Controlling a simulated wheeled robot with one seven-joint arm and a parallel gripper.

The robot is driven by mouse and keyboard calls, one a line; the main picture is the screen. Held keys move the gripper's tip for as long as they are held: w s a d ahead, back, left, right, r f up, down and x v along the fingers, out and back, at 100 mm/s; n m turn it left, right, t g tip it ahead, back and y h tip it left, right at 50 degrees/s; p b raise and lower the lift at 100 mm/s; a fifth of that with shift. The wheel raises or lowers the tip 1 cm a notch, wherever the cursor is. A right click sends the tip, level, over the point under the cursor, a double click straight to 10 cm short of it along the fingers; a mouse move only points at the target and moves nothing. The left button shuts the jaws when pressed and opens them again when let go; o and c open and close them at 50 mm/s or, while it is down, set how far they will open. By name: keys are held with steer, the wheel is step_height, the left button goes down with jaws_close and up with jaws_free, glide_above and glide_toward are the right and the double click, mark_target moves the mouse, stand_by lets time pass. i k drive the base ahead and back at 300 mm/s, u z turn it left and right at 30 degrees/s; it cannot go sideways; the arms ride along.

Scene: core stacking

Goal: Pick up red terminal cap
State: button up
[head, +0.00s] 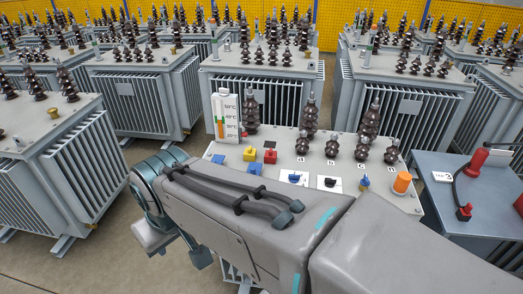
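A small red block-like piece (270,156), which may be the red terminal cap, sits on the light grey top of the near transformer (320,165), left of the centre. Another red piece (477,162), a tall plug shape, stands on the blue-grey cabinet at the right. A black cable runs from it to a lower red piece (464,212). I cannot tell for certain which red piece is the terminal cap. My arm crosses the foreground and bends at the left. My gripper's fingers cannot be made out.
Yellow (249,154) and blue (218,159) pieces lie near the red block. A thermometer board (224,116), tall dark insulators (310,118) and an orange cylinder (402,183) stand on the same top. More transformers (139,88) crowd around, with floor gaps between them.

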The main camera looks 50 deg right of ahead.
mark_target(270, 156)
steer(key=z, duration=0.65)
steer(key=i, duration=0.8)
steer(key=z, duration=0.9)
